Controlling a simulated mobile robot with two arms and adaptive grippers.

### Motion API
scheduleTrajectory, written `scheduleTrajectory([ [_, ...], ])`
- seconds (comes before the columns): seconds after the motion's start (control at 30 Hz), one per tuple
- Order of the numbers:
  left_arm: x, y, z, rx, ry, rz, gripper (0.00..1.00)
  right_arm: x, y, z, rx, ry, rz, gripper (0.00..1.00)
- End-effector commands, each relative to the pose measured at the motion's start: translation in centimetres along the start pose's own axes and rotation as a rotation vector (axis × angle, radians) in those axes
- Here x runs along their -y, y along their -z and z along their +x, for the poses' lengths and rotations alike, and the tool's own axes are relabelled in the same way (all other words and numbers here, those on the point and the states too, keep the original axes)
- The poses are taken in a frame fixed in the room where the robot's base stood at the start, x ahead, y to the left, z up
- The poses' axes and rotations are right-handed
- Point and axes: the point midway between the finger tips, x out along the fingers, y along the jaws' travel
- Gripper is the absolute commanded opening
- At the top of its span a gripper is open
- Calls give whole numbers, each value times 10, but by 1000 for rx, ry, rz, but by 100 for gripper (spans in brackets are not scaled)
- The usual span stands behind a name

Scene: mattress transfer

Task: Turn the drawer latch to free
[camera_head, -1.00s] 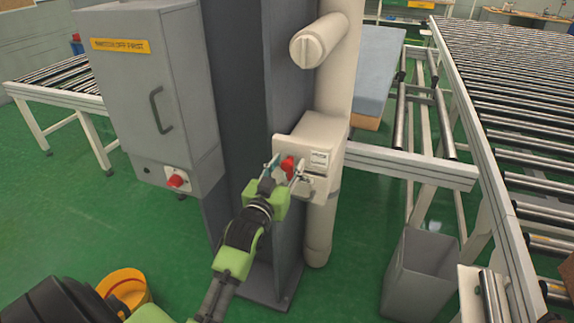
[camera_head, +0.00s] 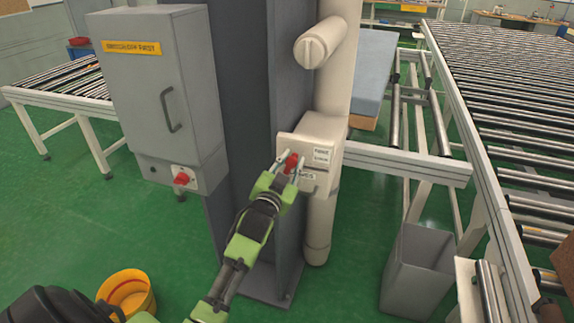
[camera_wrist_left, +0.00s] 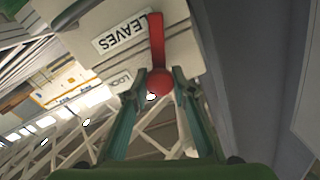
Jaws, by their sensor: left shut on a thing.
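The red latch (camera_head: 292,158) is on the front of a cream box (camera_head: 325,135) on the column. In the left wrist view the latch (camera_wrist_left: 157,42) is a red bar with a round knob at its near end, crossing the cream face beside a label reading "LEAVES". My left gripper (camera_head: 291,164) reaches up from below, its two fingers on either side of the knob, shut on it. The fingers (camera_wrist_left: 159,82) partly hide the knob's sides. A second, partly covered label sits near the left finger. My right gripper is not in view.
A grey cabinet (camera_head: 150,95) with a handle and a red switch (camera_head: 181,179) stands left of the column. A grey bin (camera_head: 416,270) and roller conveyor (camera_head: 505,110) are at right. A yellow bucket (camera_head: 127,291) stands lower left.

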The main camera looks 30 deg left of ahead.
Motion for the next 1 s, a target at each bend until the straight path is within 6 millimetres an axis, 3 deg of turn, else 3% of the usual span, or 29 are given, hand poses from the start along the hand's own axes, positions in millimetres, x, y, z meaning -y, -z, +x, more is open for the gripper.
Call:
scheduleTrajectory([
  [1.0, -3, 0, 1, -3, 1, 948, 0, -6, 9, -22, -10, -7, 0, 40],
])
